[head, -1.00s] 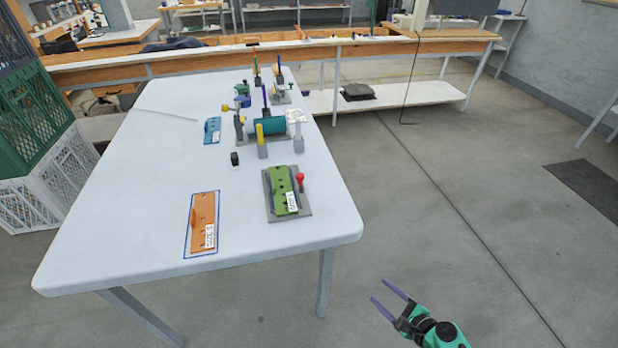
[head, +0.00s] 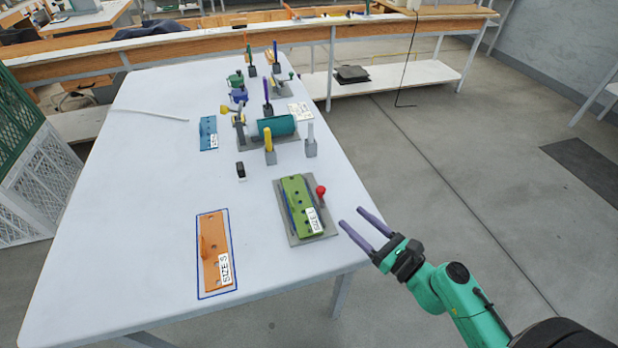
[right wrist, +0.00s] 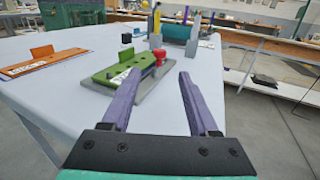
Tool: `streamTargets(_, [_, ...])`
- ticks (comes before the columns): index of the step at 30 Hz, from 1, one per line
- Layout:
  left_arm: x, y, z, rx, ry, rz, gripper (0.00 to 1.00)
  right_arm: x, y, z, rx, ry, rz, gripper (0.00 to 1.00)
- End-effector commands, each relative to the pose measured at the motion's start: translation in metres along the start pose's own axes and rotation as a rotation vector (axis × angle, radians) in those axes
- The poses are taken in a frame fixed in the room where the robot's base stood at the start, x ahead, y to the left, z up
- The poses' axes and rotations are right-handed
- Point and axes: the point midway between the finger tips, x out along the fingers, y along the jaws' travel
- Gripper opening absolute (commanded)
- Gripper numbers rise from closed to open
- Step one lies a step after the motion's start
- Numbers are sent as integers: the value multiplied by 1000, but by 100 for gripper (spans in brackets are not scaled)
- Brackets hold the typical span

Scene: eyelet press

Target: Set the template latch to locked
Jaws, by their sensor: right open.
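A green template (head: 300,206) labelled with a size lies on a grey base plate (head: 322,233) near the table's right front edge. A red knob (head: 321,190), which looks like the latch handle, stands at the template's right side. In the right wrist view the red knob (right wrist: 160,56) is beyond the fingers, beside the green template (right wrist: 118,70). Whether the latch is locked I cannot tell. My right gripper (head: 352,217) is open and empty, just right of the base plate at the table edge; its fingers also show in the right wrist view (right wrist: 155,90). My left gripper is not in view.
An orange template (head: 213,258) lies in a blue outline to the left. A blue template (head: 208,133), a small black block (head: 241,171) and a teal cylinder press (head: 277,126) stand further back. Yellow (head: 269,148) and grey (head: 310,142) posts rise behind the green template.

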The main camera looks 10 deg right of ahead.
Motion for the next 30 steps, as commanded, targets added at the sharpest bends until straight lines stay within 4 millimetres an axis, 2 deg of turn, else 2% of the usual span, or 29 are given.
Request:
streamTargets(7, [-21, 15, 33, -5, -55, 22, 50, 56, -1, 6, -7, -1, 2, 61])
streamTargets(11, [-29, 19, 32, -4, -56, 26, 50, 90, -1, 6, -5, -2, 0, 61])
streamTargets(15, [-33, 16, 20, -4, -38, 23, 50, 120, -1, 2, -4, 0, -1, 61])
streamTargets(20, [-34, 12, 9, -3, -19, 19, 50, 138, 0, 1, -3, 1, -1, 61])
streamTargets(27, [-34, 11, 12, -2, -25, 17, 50, 139, 0, -1, -3, 3, 0, 61])
streamTargets(28, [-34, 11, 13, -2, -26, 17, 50, 139, 0, -1, -3, 2, 0, 53])
streamTargets(30, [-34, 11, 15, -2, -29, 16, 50, 139, 0, -1, -3, 2, 0, 26])
